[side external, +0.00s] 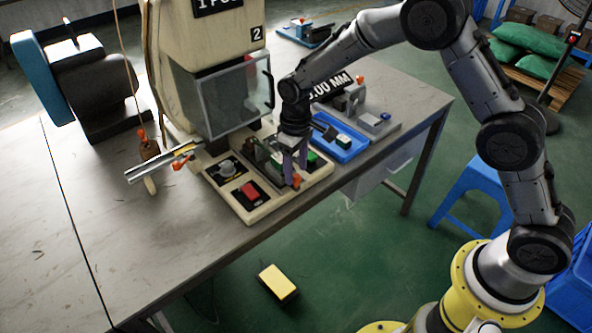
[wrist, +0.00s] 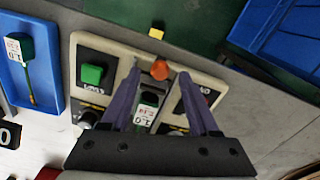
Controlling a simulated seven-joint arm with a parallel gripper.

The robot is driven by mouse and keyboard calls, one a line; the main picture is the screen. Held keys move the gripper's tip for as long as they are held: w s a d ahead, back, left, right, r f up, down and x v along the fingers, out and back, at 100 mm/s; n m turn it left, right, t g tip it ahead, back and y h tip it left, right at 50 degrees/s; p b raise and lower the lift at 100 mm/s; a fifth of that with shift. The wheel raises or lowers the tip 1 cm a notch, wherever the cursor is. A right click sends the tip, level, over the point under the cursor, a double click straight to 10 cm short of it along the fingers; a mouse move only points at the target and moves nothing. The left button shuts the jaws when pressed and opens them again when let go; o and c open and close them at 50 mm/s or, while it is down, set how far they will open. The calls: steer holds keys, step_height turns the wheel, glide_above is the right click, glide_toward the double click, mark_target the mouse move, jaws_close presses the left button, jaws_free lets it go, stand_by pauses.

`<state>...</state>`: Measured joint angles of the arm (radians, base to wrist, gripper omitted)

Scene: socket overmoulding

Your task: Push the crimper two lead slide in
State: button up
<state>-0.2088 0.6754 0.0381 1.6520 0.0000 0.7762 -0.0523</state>
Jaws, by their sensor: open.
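The crimper (side external: 218,75), a cream machine marked 2 with a clear guard, stands on the bench. My gripper (side external: 291,183) is low over the front of its cream base (side external: 253,213). In the wrist view my gripper (wrist: 158,72) is open, its two purple fingers apart. An orange knob (wrist: 160,70), apparently the slide's handle, shows between the fingertips; it also shows in the side view (side external: 296,181). I cannot tell whether a finger touches it. A dark green part with a white label (wrist: 146,107) lies between the fingers, behind the knob. The fingers hide part of the slide.
A green button (wrist: 93,74) is beside the fingers on the base. A red button (side external: 250,191) is on the base's front. A blue tray (side external: 345,152) holding a green labelled part lies beside the base. A yellow pedal (side external: 278,284) is on the floor below the bench edge.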

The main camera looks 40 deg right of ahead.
steer(key=shift+f, duration=0.6)
jaws_close()
steer(key=shift+r, duration=0.1)
stand_by(1.0)
